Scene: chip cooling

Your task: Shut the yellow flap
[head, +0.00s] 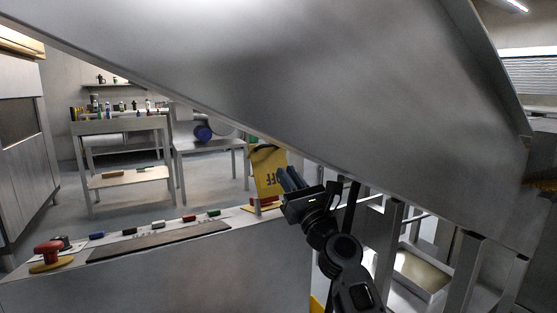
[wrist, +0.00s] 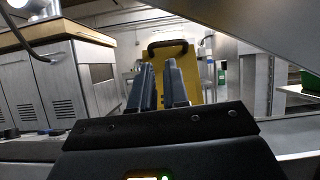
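The yellow flap (head: 266,165) stands upright at the right end of the grey console in the head view, with dark lettering that reads upside down as "OFF". In the wrist view the yellow flap (wrist: 192,72) is straight ahead, with a dark handle (wrist: 168,44) along its top edge. My gripper (head: 286,171) is just right of the flap in the head view. In the wrist view my gripper (wrist: 159,65) points at the flap with a narrow empty gap between its blue-grey fingers. Contact with the flap cannot be made out. The fingers hide part of it.
A large slanted metal panel (head: 300,80) hangs over the arm and hides much of the head view. The console (head: 150,265) carries a red mushroom button (head: 47,250) and several coloured switches. A table (head: 120,125) with bottles stands behind, beyond open floor.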

